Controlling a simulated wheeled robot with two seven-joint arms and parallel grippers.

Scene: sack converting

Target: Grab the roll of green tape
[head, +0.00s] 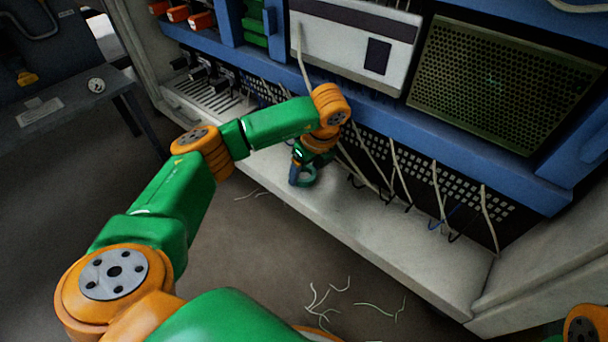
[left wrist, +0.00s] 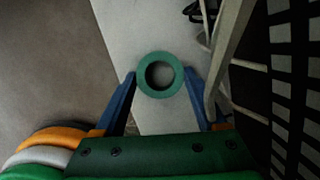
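The roll of green tape (left wrist: 160,74) is a flat ring, seen face-on in the left wrist view over the pale ledge. In the head view the roll (head: 308,177) shows at the tip of my left gripper (head: 302,172). The blue fingers of my left gripper (left wrist: 160,73) also show in the left wrist view, one on each side of the roll, and I see no clear gap between them and its rim. I cannot tell whether the roll rests on the ledge or is slightly above it. My right gripper is not in view.
The pale ledge (head: 410,255) runs along the foot of a blue machine frame (head: 470,130). Several loose cables (head: 395,165) hang beside the gripper. Thread scraps (head: 325,300) lie on the floor. A dark table (head: 70,110) stands at the left.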

